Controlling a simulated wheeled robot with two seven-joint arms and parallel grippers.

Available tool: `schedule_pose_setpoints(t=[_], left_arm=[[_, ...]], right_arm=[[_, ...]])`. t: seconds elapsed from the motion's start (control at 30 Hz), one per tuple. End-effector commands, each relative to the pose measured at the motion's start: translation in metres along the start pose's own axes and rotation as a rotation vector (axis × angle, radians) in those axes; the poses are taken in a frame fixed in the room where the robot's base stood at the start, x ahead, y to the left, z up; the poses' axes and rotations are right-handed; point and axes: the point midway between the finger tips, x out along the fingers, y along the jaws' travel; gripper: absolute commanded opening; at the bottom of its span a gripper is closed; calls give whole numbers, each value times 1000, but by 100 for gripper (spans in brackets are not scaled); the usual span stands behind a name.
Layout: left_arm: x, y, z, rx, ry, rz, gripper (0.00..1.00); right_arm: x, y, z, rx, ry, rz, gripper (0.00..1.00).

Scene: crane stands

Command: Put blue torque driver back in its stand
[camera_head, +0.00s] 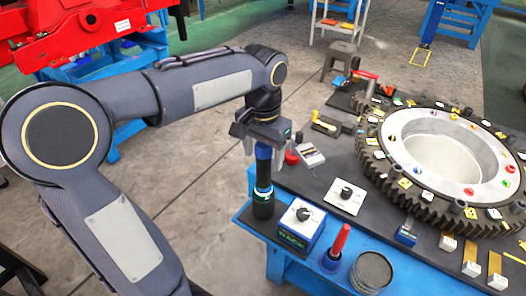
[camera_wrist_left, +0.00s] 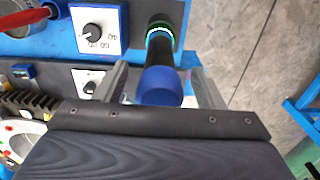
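The blue torque driver (camera_head: 263,170) stands upright at the table's near left corner, blue part up, with a black lower part and a glowing green-blue ring. It also shows in the left wrist view (camera_wrist_left: 160,82). My left gripper (camera_head: 264,152) is above it, fingers pointing down on either side of its blue upper part. In the left wrist view the fingers (camera_wrist_left: 163,88) look apart, with gaps beside the driver. I cannot tell whether the driver's foot is in a stand. A blue-ringed stand (camera_head: 331,261) holds a red-handled driver (camera_head: 339,241). My right gripper is not in view.
A blue-and-white box with a knob (camera_head: 300,228) stands just right of the driver. A dark round container (camera_head: 371,271) is at the front edge. A large gear ring (camera_head: 440,150) fills the table's right. Bare floor lies left of the table.

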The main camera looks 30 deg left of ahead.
Motion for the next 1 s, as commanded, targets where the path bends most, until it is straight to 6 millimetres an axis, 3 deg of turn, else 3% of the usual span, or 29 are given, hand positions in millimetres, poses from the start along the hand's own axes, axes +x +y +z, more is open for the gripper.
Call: schedule_pose_setpoints(t=[0.37, 1.0], left_arm=[[-2, 0, 0, 0, -3, 0, 63], [-50, 0, 0, 0, -2, 0, 63]], right_arm=[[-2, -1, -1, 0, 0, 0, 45], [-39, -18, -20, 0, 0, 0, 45]])
